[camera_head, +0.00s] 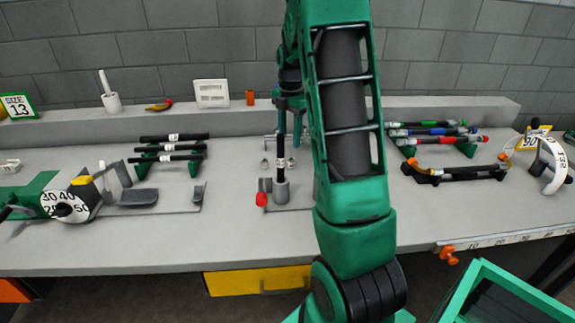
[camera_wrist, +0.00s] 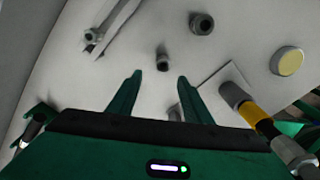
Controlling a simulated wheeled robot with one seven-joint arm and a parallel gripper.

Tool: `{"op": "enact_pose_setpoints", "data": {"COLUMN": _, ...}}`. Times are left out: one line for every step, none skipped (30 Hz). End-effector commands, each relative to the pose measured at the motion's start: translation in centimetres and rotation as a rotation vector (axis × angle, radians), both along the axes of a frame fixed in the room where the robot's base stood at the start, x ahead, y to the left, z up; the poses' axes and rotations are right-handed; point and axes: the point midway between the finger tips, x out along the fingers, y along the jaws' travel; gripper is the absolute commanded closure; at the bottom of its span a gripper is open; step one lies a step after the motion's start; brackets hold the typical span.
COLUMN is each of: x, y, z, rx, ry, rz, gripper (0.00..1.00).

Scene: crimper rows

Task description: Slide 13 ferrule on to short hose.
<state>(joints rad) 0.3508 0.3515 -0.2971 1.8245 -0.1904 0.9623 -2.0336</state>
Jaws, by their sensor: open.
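My gripper (camera_wrist: 160,76) is open and empty in the wrist view, with a finger on each side. A small dark ring-like ferrule (camera_wrist: 163,60) stands on the bench just beyond the fingertips, between their lines. Another, wider ferrule (camera_wrist: 201,22) is farther off at the upper right. In the head view a short black hose (camera_head: 281,150) with a white label stands upright in a grey holder (camera_head: 281,192). A few small ring parts (camera_head: 265,163) sit near it. Ferrule sizes cannot be read.
A green machine with a dial (camera_head: 68,205) stands left. Racks hold black hoses (camera_head: 172,150) and coloured hoses (camera_head: 432,132). A yellow disc (camera_wrist: 287,62) and a yellow-banded hose (camera_wrist: 252,113) lie right in the wrist view.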

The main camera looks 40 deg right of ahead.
Motion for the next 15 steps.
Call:
{"op": "enact_pose_setpoints", "data": {"x": -0.1, "y": 0.0, "z": -0.8, "rx": 0.001, "ry": 0.002, "rz": 0.000, "gripper": 0.55}}
{"op": "enact_pose_setpoints", "data": {"x": 0.0, "y": 0.1, "z": -1.2, "rx": 0.001, "ry": 0.002, "rz": 0.000, "gripper": 0.55}}
{"op": "enact_pose_setpoints", "data": {"x": 0.0, "y": 0.1, "z": -1.7, "rx": 0.001, "ry": 0.001, "rz": 0.000, "gripper": 0.55}}
{"op": "enact_pose_setpoints", "data": {"x": -0.1, "y": 0.1, "z": -2.0, "rx": 0.001, "ry": 0.002, "rz": 0.000, "gripper": 0.55}}
{"op": "enact_pose_setpoints", "data": {"x": 0.0, "y": 0.1, "z": -2.2, "rx": 0.001, "ry": 0.001, "rz": 0.000, "gripper": 0.55}}
{"op": "enact_pose_setpoints", "data": {"x": 0.0, "y": 0.1, "z": -2.5, "rx": 0.000, "ry": 0.000, "rz": 0.000, "gripper": 0.55}}
{"op": "enact_pose_setpoints", "data": {"x": 0.0, "y": 0.1, "z": -2.6, "rx": 0.000, "ry": 0.000, "rz": 0.000, "gripper": 0.55}}
{"op": "enact_pose_setpoints", "data": {"x": 0.0, "y": 0.1, "z": -2.7, "rx": 0.000, "ry": -0.001, "rz": 0.000, "gripper": 0.55}}
{"op": "enact_pose_setpoints", "data": {"x": 0.0, "y": 0.1, "z": -2.9, "rx": 0.000, "ry": 0.000, "rz": -0.001, "gripper": 0.55}}
{"op": "enact_pose_setpoints", "data": {"x": -0.1, "y": 0.0, "z": -3.1, "rx": 0.000, "ry": 0.000, "rz": -0.001, "gripper": 0.55}}
{"op": "enact_pose_setpoints", "data": {"x": -0.1, "y": 0.0, "z": -3.4, "rx": 0.000, "ry": 0.001, "rz": -0.001, "gripper": 0.55}}
{"op": "enact_pose_setpoints", "data": {"x": -0.2, "y": 0.0, "z": -3.8, "rx": 0.000, "ry": 0.001, "rz": -0.001, "gripper": 0.55}}
{"op": "enact_pose_setpoints", "data": {"x": -0.3, "y": -0.1, "z": -4.2, "rx": 0.000, "ry": 0.001, "rz": -0.001, "gripper": 0.55}}
{"op": "enact_pose_setpoints", "data": {"x": -0.4, "y": -0.1, "z": -4.7, "rx": 0.001, "ry": 0.002, "rz": -0.002, "gripper": 0.55}}
{"op": "enact_pose_setpoints", "data": {"x": -0.5, "y": -0.2, "z": -5.3, "rx": 0.001, "ry": 0.003, "rz": -0.002, "gripper": 0.55}}
